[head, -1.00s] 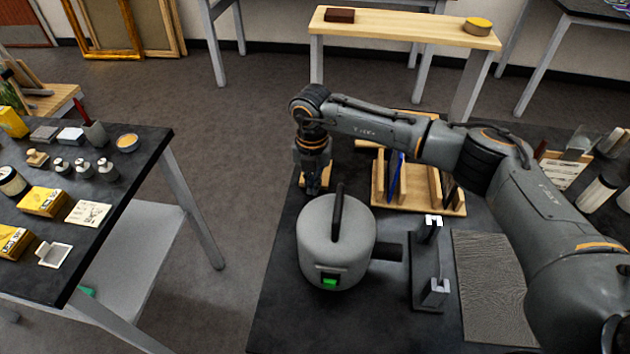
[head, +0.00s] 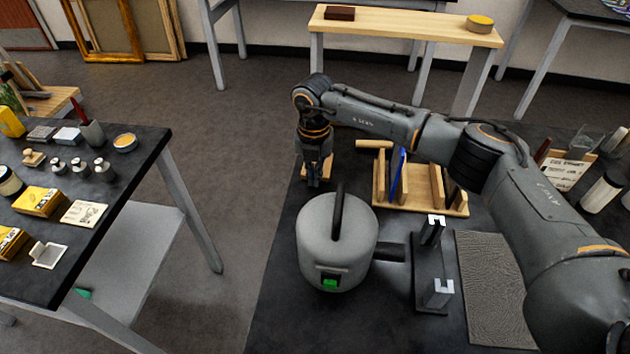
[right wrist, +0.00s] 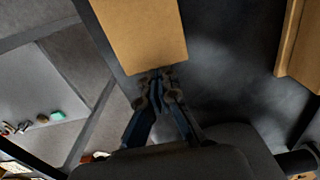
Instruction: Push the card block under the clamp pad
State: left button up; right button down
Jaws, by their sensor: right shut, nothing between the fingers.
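My right gripper (head: 315,183) is shut and empty, pointing down near the far left edge of the dark bench. In the right wrist view the closed fingertips (right wrist: 158,80) are at the near edge of a flat tan block (right wrist: 142,35), which looks like the card block. I cannot tell if they touch it. In the head view only slivers of this block (head: 328,166) show around the gripper. I cannot make out the clamp pad in either view. My left gripper is not in view.
A grey pot (head: 322,235) with a black handle stands just in front of the gripper. A wooden rack (head: 440,206) with upright boards is to the right. A black stand (head: 428,270) and a textured mat (head: 490,285) lie nearer. The floor drops away left of the bench.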

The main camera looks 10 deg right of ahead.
jog(key=shift+w+d+b, duration=0.45)
jog(key=shift+w+b, duration=0.5)
jog(key=shift+w, duration=0.15)
jog(key=shift+w+d+b, duration=0.45)
jog(key=shift+w+b, duration=0.55)
jog(key=shift+w, duration=0.05)
jog(key=shift+w+d+b, duration=0.45)
jog(key=shift+w+b, duration=0.5)
jog(key=shift+w, duration=0.15)
jog(key=shift+s+p, duration=0.1)
jog(key=shift+p, duration=0.2)
jog(key=shift+s+a+p, duration=0.15)
jog(key=shift+s+p, duration=0.15)
notch_tip(320, 180, up, 9)
jog(key=p, duration=0.5)
jog(key=shift+p, duration=0.4)
